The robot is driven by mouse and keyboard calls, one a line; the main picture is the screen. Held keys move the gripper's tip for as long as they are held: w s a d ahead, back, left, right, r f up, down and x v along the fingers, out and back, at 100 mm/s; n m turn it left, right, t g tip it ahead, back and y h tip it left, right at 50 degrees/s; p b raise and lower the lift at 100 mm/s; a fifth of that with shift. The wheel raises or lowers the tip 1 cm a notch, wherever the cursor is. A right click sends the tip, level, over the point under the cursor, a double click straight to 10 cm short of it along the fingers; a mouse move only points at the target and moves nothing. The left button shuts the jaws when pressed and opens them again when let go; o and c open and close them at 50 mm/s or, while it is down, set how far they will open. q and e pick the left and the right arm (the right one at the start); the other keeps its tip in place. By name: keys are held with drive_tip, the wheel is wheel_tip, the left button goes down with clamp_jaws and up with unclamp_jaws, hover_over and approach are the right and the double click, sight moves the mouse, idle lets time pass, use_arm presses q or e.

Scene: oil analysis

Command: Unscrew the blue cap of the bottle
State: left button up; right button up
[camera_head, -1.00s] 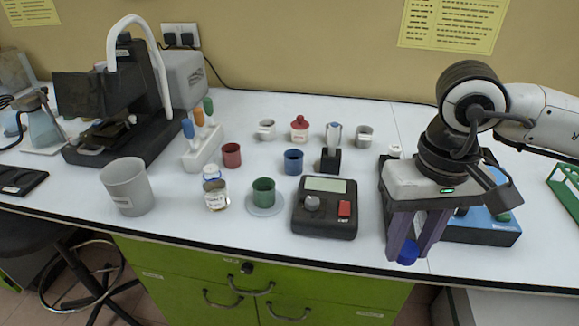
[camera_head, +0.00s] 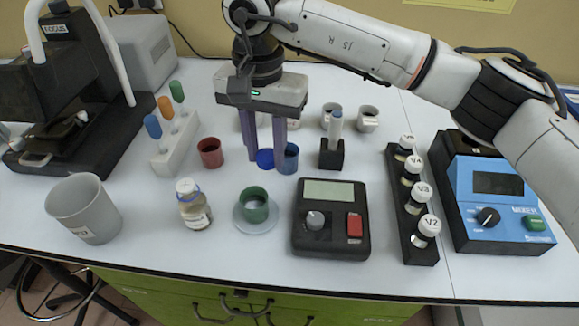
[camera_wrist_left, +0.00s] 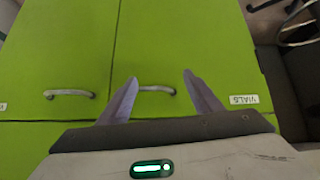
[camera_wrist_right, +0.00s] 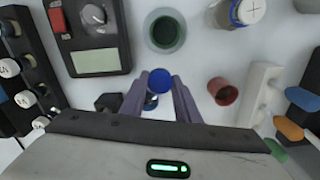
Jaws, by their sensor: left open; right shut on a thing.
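My right gripper (camera_head: 265,152) is shut on a round blue cap (camera_head: 265,159) above the bench, between the red cup and the blue cup. The cap also shows between its fingertips in the right wrist view (camera_wrist_right: 159,81). A small bottle (camera_head: 192,207) with a pale body stands upright on the bench, apart from this gripper. Its top is white with a blue ring below. It is partly cut off in the right wrist view (camera_wrist_right: 238,11). My left gripper (camera_wrist_left: 161,84) is open and empty in front of the green cabinet doors; it is outside the head view.
The red cup (camera_head: 210,152) and blue cup (camera_head: 288,160) flank the right gripper. A green cup (camera_head: 254,203) on a saucer, a black meter (camera_head: 329,242), a vial rack (camera_head: 410,241) and a grey bin (camera_head: 82,210) stand nearby. The bench's front strip is clear.

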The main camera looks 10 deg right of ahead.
sight(269, 187)
wheel_tip(269, 187, down, 2)
drive_tip(key=shift+s+f, duration=0.1)
drive_tip(key=shift+f, duration=0.15)
wheel_tip(269, 187, down, 4)
drive_tip(key=shift+r+p, duration=0.15)
drive_tip(key=shift+p, duration=0.2)
drive_tip(key=shift+f, duration=0.25)
use_arm(q)
drive_tip(key=shift+s+r, duration=0.25)
drive_tip(key=shift+w+f, duration=0.1)
use_arm(e)
drive_tip(key=shift+f, duration=0.1)
drive_tip(key=shift+f+b, duration=0.15)
drive_tip(key=shift+b, duration=0.2)
drive_tip(key=o, duration=1.2)
drive_tip(key=shift+c, duration=0.2)
use_arm(q)
drive_tip(key=shift+w, duration=0.1)
use_arm(e)
drive_tip(key=shift+r, duration=0.2)
